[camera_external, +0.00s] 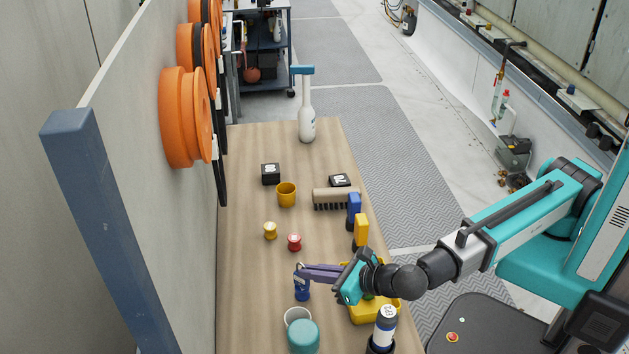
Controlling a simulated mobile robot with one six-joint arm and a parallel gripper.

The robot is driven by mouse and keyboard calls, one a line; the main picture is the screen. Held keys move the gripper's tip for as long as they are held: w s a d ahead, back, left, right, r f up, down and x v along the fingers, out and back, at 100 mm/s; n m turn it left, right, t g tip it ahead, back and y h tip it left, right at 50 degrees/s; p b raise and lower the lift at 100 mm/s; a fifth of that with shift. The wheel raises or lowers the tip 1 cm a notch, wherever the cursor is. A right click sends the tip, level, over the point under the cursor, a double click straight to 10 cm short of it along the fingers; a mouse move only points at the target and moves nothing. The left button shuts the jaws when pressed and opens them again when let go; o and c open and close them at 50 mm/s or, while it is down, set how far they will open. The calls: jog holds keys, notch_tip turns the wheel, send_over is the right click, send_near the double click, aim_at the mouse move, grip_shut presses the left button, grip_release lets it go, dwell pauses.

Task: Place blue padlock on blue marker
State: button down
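A small dark blue piece with a loop at its top, which looks like the blue padlock (302,288), is near the front middle of the table. My gripper (306,273) reaches in from the right, with its purple fingers at the top of this piece. The fingers look close together, but I cannot tell whether they grip it or whether it touches the table. A blue upright piece with a dark lower part (354,207) stands near the table's right edge; I cannot tell whether it is the blue marker. No other clear blue marker shows.
On the wooden table (245,240) stand a yellow upright piece (361,229), a brush (335,195), red (294,242) and yellow (270,230) knobs, a yellow cup (287,194), and a spray bottle (307,120). A yellow tray (360,312) sits under my wrist. A wall borders the left.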

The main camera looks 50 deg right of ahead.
jog(key=shift+f, duration=0.15)
jog(key=c, duration=2.4)
grip_release()
jog(key=shift+f, duration=0.1)
jog(key=o, duration=0.4)
jog(key=shift+s+d+r+b, duration=0.1)
jog(key=shift+s+r+b, duration=0.2)
jog(key=shift+s+r, duration=0.85)
jog(key=shift+s+d+r+b, duration=0.1)
jog(key=shift+s+r+b, duration=0.25)
jog(key=shift+r, duration=1.6)
jog(key=shift+s+d+r+b, duration=0.1)
jog(key=shift+s+r+b, duration=0.15)
jog(key=shift+s+r, duration=0.95)
